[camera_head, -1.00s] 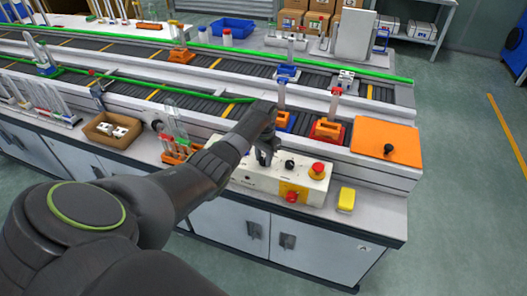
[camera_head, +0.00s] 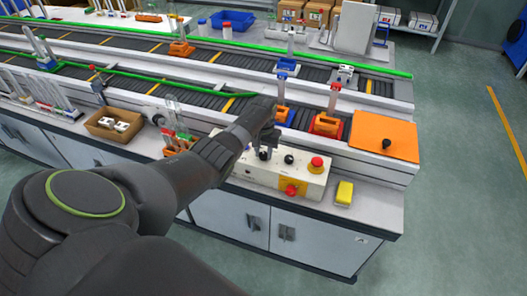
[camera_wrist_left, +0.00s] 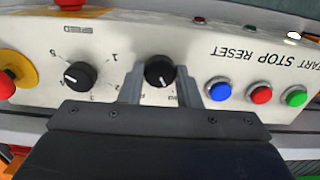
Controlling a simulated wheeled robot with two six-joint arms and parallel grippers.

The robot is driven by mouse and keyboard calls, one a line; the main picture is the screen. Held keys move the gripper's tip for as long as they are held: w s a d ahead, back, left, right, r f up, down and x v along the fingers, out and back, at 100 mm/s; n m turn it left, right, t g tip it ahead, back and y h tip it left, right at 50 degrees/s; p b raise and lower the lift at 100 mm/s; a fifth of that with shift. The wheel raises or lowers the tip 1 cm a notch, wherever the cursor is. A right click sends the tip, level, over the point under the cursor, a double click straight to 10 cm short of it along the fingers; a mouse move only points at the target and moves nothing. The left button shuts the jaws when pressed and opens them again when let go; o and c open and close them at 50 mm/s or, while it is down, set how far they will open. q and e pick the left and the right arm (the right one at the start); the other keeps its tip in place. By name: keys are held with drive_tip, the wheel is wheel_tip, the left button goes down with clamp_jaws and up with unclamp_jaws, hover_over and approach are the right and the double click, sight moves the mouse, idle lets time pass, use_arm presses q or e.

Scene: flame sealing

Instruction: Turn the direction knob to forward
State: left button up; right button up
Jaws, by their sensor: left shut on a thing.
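The white control panel (camera_head: 250,175) stands on the front bench; it fills the wrist view too (camera_wrist_left: 40,45). The direction knob (camera_wrist_left: 160,70) is black and round with a white mark, which points toward the bottom of the wrist view. My left gripper (camera_head: 265,152) reaches it from above. In the wrist view my left gripper (camera_wrist_left: 159,88) has one finger on each side of the knob and is shut on it. The labels below the knob are partly hidden and unreadable. The right gripper is not in view.
A black speed knob (camera_wrist_left: 80,75) and a red emergency button (camera_head: 317,164) sit on one side of the knob. Blue (camera_wrist_left: 219,89), red (camera_wrist_left: 260,93) and green (camera_wrist_left: 296,96) buttons sit on the other. A yellow block (camera_head: 344,192) lies beside the panel.

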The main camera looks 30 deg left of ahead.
sight(264, 154)
use_arm(q)
drive_tip(key=shift+w+r, duration=0.1)
drive_tip(key=o, duration=1)
drive_tip(key=shift+c, duration=0.2)
drive_tip(key=shift+r, duration=0.5)
wheel_tip(264, 154, up, 16)
drive_tip(key=b, duration=0.1)
drive_tip(key=shift+r, duration=0.2)
